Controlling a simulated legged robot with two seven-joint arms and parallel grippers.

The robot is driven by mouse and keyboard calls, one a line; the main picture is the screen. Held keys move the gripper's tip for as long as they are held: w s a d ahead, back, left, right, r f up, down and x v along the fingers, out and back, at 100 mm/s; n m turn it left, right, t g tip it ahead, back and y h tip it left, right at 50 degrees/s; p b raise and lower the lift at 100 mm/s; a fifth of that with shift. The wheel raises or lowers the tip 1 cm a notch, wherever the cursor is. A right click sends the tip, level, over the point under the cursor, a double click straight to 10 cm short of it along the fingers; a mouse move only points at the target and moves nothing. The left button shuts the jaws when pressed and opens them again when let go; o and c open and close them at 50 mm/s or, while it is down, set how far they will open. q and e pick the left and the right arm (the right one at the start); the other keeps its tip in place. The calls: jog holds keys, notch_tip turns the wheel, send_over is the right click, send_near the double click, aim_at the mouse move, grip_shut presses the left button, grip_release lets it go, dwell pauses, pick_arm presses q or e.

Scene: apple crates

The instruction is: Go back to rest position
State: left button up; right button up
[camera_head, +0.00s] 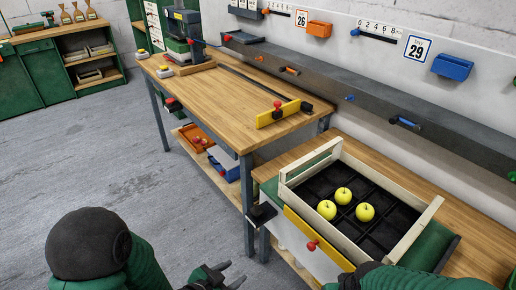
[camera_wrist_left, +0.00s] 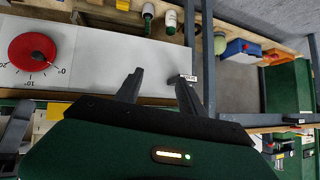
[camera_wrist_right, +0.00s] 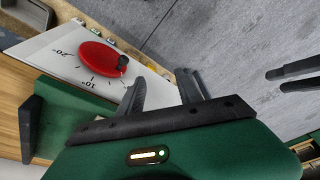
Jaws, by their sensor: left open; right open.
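My left gripper (camera_head: 222,277) shows at the bottom of the head view, low over the floor in front of the benches. It is open and empty; its two dark fingers also show apart in the left wrist view (camera_wrist_left: 158,88). My right arm enters at the bottom right of the head view, and its gripper is hidden there. In the right wrist view my right gripper (camera_wrist_right: 163,90) is open, with nothing between its fingers. The wooden crate (camera_head: 416,235) stands on the right bench, with three yellow-green apples (camera_head: 343,196) in its black compartments.
The right bench (camera_head: 475,240) and the long wooden workbench (camera_head: 225,105) border the grey floor (camera_head: 90,165), which is open at left. A red dial on a white panel (camera_wrist_right: 103,58) is close to my right gripper.

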pick_arm(q)
jog(key=s+a+r+n+g+y, duration=0.1)
jog(key=s+a+n+g+y, duration=0.15)
jog(key=a, duration=0.25)
jog(key=s+a+r+n+g+y, duration=0.1)
jog(key=a+r+n+y, duration=0.15)
jog(key=a, duration=0.35)
jog(key=s+a+r+n+g+y, duration=0.1)
jog(key=s+r+n+g, duration=0.25)
jog(key=s, duration=0.35)
notch_tip(320, 180, up, 17)
jog(key=p, duration=1.8)
jog(key=shift+a+f+n+t, duration=0.15)
jog(key=shift+a+n+t, duration=0.05)
jog(key=shift+n+t, duration=0.2)
jog(key=shift+w, duration=0.15)
